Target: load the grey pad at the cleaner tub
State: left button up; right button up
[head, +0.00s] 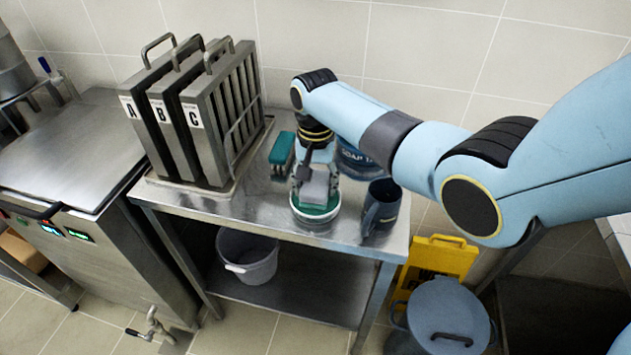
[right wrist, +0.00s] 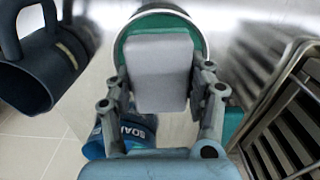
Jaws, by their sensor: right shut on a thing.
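The grey pad (head: 315,189) is held in my right gripper (head: 314,176), which points down over the steel table. In the right wrist view the pad (right wrist: 160,75) sits between the two fingers. The cleaner tub (head: 316,217) is a small round tub with a white rim and green contents, directly under the pad. In the right wrist view the tub's rim and green inside (right wrist: 163,14) show around the pad's far end. I cannot tell whether the pad touches the green. My left gripper is not in view.
A dark jug (head: 381,210) stands close right of the tub. A teal brush (head: 281,150) lies behind left, and a blue soap tub (head: 358,160) is behind my arm. Racks A, B and C (head: 205,110) stand left. A grey bucket (head: 247,258) is on the lower shelf.

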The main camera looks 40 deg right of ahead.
aim_at(315, 181)
jog(key=shift+r+p, duration=1.6)
jog(key=shift+r, duration=1.2)
